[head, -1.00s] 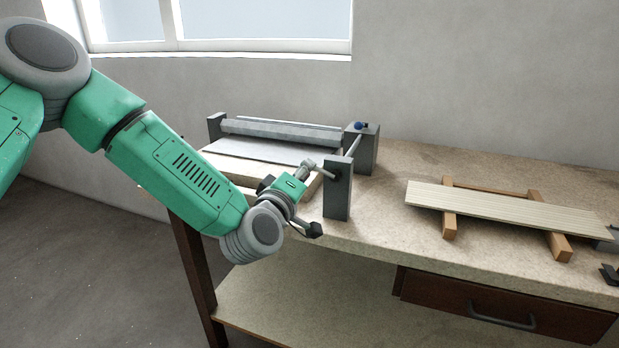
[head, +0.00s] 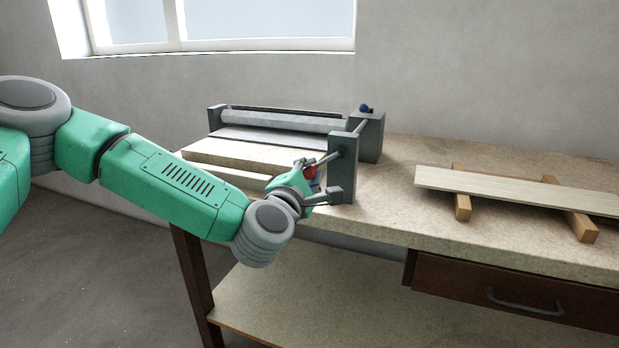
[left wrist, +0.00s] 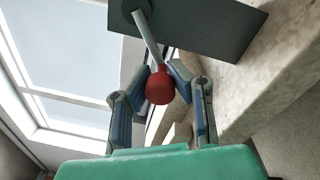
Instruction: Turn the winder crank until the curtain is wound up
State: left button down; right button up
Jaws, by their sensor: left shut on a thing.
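The winder stands at the back left of the bench in the head view. A grey roller (head: 285,122) lies between its end blocks, with a pale curtain sheet (head: 262,138) below it. The crank arm (head: 328,158) runs from the front grey block (head: 343,178) to a red knob (head: 311,172), partly hidden by my gripper. In the left wrist view the red knob (left wrist: 160,87) sits between the fingers. My left gripper (head: 309,177) is shut on this knob, beside the front block. My right gripper is out of view.
A pale board (head: 275,166) lies in front of the curtain. A ribbed slat (head: 520,188) rests on wooden supports (head: 580,225) at the right. The bench top (head: 385,205) between winder and slat is clear. A drawer handle (head: 525,305) sticks out below.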

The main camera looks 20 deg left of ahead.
pick_arm(q)
jog(key=f+n+b, duration=0.1)
jog(key=d+f+n+b, duration=0.1)
jog(key=n, duration=0.1)
jog(key=shift+s+f, duration=0.1)
jog(key=shift+f, duration=0.15)
jog(key=n+b, duration=0.1)
jog(key=d+n+b, duration=0.1)
jog(key=n, duration=0.1)
jog(key=d+f+n+b, duration=0.1)
jog(key=shift+n, duration=0.3)
jog(key=d+n+b, duration=0.2)
jog(key=n, duration=0.1)
jog(key=shift+s+f+n+g, duration=0.1)
jog(key=shift+n+g, duration=0.2)
jog(key=shift+d+r+n+b, duration=0.15)
jog(key=shift+d+n+b, duration=0.35)
jog(key=shift+n, duration=0.4)
jog(key=shift+d+r+n+b, duration=0.1)
jog(key=shift+d+n+b, duration=0.4)
jog(key=shift+n, duration=0.4)
jog(key=c, duration=1.3)
grip_release()
jog(key=shift+a+r, duration=0.1)
jog(key=shift+r, duration=0.15)
jog(key=shift+r, duration=0.1)
